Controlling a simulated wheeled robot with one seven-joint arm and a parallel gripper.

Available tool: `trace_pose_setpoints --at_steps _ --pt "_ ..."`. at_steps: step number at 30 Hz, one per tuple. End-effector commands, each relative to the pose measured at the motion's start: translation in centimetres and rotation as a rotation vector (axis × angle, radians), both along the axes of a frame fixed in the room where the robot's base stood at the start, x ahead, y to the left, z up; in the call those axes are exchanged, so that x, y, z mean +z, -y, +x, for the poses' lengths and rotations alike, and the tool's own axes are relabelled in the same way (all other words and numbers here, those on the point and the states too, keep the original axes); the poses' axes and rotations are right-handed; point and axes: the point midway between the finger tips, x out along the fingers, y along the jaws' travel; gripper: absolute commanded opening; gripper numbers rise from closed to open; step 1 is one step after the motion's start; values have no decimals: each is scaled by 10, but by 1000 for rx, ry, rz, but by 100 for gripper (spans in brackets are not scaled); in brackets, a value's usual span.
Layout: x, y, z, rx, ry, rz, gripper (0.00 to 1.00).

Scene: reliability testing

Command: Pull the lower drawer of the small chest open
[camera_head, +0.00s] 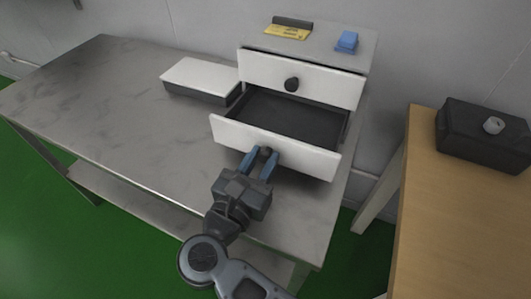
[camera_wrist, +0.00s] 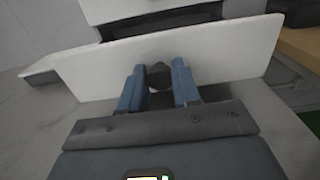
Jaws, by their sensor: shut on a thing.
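The small chest (camera_head: 362,52) stands at the back right of the grey table. Its lower drawer (camera_head: 310,157) is pulled well out, and its dark empty inside shows in the head view. The white front of this drawer also fills the middle of the wrist view (camera_wrist: 228,52). My gripper (camera_head: 262,158) is shut on the dark round knob (camera_wrist: 159,76) of the lower drawer, with a blue finger on each side of it. The upper drawer (camera_head: 325,82), with its own dark knob (camera_head: 291,84), looks nearly closed.
A white-topped box (camera_head: 201,77) lies on the grey table (camera_head: 95,95) left of the chest. A yellow item (camera_head: 288,31) and a blue block (camera_head: 347,41) are on the chest top. A wooden table (camera_head: 440,220) with a black box (camera_head: 485,137) stands at right.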

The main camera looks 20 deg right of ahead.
Motion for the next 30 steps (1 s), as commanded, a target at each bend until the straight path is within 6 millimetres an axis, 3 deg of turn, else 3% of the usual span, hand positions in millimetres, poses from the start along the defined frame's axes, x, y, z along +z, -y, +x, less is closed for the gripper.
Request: trace_pose_setpoints --at_steps 3,4,11,20,30 --pt "0 0 0 1 -1 1 0" --pt "0 0 0 1 -1 1 34" --pt "0 0 0 0 -1 1 55" --pt "0 -2 -2 1 0 0 55" --pt "-1 -38 -37 2 0 0 55"
